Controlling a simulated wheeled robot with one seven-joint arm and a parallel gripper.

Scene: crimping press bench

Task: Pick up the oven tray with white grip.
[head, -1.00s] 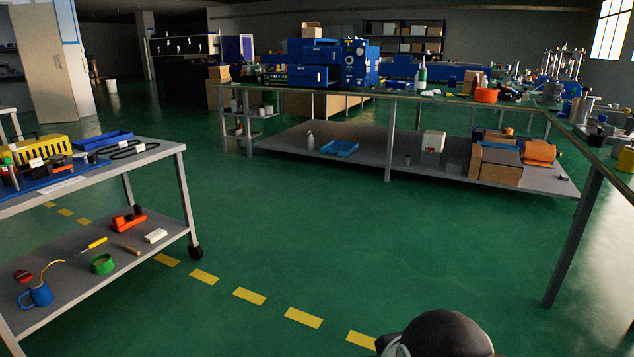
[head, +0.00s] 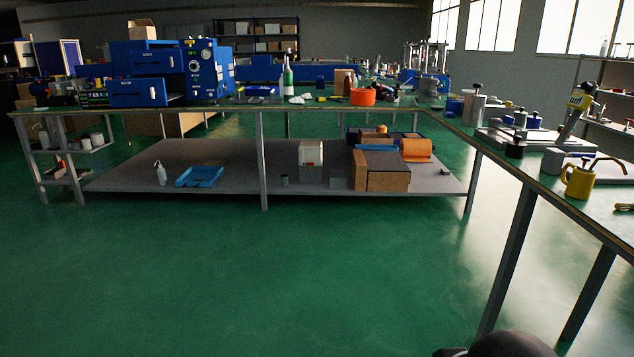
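I see no oven tray with a white grip that I can make out for certain in the head view. A blue shallow tray (head: 199,176) lies on the lower shelf of the long bench, and no white grip shows on it. Blue oven-like boxes (head: 139,91) stand on the bench top at the left, the lower one with a small white handle on its front. Beside them is a blue cabinet with dials (head: 200,68). My gripper is not in view; only a dark rounded part of my own body shows at the bottom right edge.
The long green-topped bench (head: 330,106) turns toward me on the right, its legs standing on the floor. A yellow oil can (head: 578,182) stands on its near right part. Cardboard boxes (head: 388,181) and a white spray bottle (head: 161,173) sit on the lower shelf (head: 110,180). The green floor (head: 230,280) ahead is clear.

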